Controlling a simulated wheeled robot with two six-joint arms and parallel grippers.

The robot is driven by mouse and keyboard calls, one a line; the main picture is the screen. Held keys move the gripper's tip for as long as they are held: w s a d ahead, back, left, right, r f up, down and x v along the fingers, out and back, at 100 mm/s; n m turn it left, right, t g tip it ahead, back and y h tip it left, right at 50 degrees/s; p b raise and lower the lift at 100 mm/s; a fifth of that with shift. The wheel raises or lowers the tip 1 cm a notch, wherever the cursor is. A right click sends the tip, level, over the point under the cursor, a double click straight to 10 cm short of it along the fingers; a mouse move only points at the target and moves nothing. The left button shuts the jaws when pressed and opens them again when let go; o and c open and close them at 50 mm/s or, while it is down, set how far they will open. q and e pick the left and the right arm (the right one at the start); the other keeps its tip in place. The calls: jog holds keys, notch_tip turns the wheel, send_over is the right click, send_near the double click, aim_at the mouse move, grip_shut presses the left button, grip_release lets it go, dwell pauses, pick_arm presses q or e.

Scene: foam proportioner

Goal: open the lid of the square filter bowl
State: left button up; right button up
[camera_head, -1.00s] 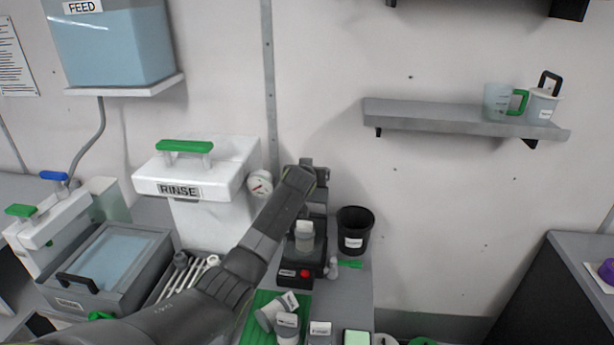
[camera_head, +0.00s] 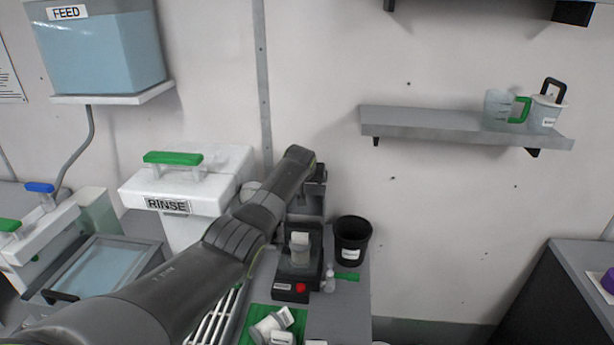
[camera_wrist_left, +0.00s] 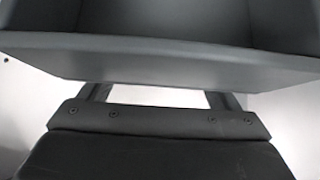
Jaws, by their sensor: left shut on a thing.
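My left gripper (camera_head: 315,180) is at the far end of my outstretched arm, by a grey, square-sided body (camera_head: 307,205) behind the black stand with the red button. I take this body for the square filter bowl. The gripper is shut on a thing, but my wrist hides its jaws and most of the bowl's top. In the left wrist view a dark grey slab with a raised rim (camera_wrist_left: 160,60) fills the top, close to the gripper. Two dark bars run below it. I cannot tell whether the slab is the lid, or how far it is open. My right gripper is not in view.
The black stand (camera_head: 293,289) holds a small pale cup (camera_head: 300,243). A black bin (camera_head: 352,242) stands right of it. The white RINSE tank (camera_head: 190,190) is close to the arm's left. Cups lie on a green mat (camera_head: 258,318) in front. A wall shelf (camera_head: 430,122) is at right.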

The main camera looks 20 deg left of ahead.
pick_arm(q)
jog(key=shift+s+f, duration=0.15)
jog(key=shift+f, duration=0.55)
jog(key=o, duration=1.1)
jog(key=shift+o, duration=0.8)
jog(key=shift+r, duration=0.1)
jog(key=shift+r, duration=0.15)
jog(key=shift+s+d+r, duration=0.1)
jog(key=shift+s+r, duration=0.05)
jog(key=shift+r, duration=0.25)
jog(key=b+v, duration=0.2)
jog(key=v, duration=1.4)
